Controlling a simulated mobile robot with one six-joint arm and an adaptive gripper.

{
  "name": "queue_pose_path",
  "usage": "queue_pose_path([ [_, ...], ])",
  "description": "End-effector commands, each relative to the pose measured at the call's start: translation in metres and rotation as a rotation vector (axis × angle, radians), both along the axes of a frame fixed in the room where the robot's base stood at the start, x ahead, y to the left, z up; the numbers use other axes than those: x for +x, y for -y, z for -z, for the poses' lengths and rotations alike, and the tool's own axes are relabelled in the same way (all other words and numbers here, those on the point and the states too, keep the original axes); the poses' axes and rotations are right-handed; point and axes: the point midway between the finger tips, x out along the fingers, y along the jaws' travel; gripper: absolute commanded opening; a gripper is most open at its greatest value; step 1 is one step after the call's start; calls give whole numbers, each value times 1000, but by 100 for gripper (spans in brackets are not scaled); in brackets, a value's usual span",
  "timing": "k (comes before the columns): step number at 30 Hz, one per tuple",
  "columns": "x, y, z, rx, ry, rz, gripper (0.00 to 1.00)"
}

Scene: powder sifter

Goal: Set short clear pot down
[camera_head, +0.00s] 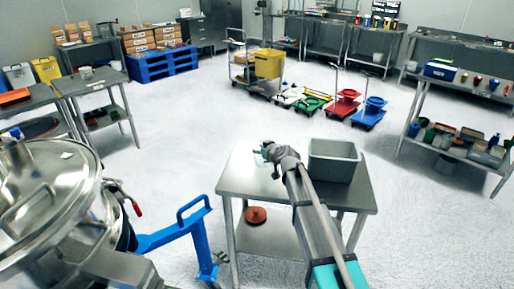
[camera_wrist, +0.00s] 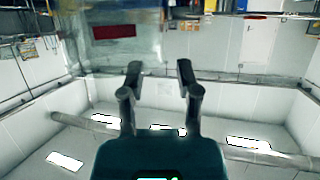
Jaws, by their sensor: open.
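My gripper (camera_head: 267,152) is over the left part of the steel table (camera_head: 238,178). In the wrist view its two fingers (camera_wrist: 159,72) stand apart with a clear gap and nothing gripped between them. A faint see-through shape, which looks like the short clear pot (camera_wrist: 105,56), shows beyond the fingers at upper left in the wrist view. In the head view the pot is too small and too masked by my gripper to make out, so I cannot tell whether it touches the table.
A grey bin (camera_head: 334,163) stands on the table right of my gripper. A reddish-brown round object (camera_head: 256,215) lies on the lower shelf. A large steel vessel (camera_head: 45,190) and a blue-handled frame (camera_head: 172,235) stand left of the table.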

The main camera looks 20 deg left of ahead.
Motion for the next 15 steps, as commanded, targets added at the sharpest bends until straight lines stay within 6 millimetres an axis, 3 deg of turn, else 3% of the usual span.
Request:
queue_pose_path([
  [15, -47, 59, -32, 1, -1, 2, 43],
])
